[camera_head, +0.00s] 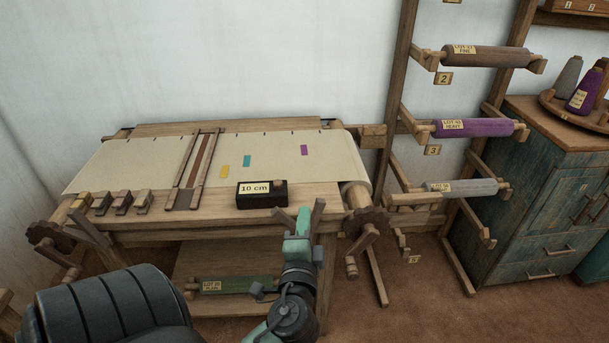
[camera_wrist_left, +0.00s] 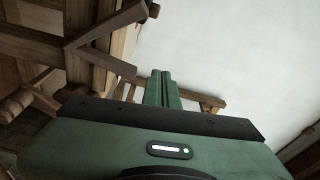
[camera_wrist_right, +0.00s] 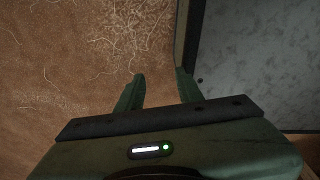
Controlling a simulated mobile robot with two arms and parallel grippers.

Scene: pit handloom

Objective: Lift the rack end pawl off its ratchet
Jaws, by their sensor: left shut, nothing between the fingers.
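The rack-end ratchet (camera_head: 365,221) is a dark toothed wheel on the end of the cloth beam at the loom's right front. A slanted wooden bar (camera_head: 318,212), which looks like the pawl, stands just left of it; its contact with the teeth is too small to tell. My left gripper (camera_head: 303,219) is shut and empty, upright close beside that bar in the head view. Its fingers (camera_wrist_left: 163,85) are together in the left wrist view, with wooden loom parts to their left. My right gripper (camera_wrist_right: 160,85) is open and empty above the brown floor, outside the head view.
A black block marked 10 cm (camera_head: 262,194) stands on the loom's front edge (camera_head: 220,206). A wooden crank (camera_head: 360,245) hangs below the ratchet. The spool rack (camera_head: 395,90) stands to the right. A grey panel (camera_wrist_right: 255,60) lies right of my right gripper.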

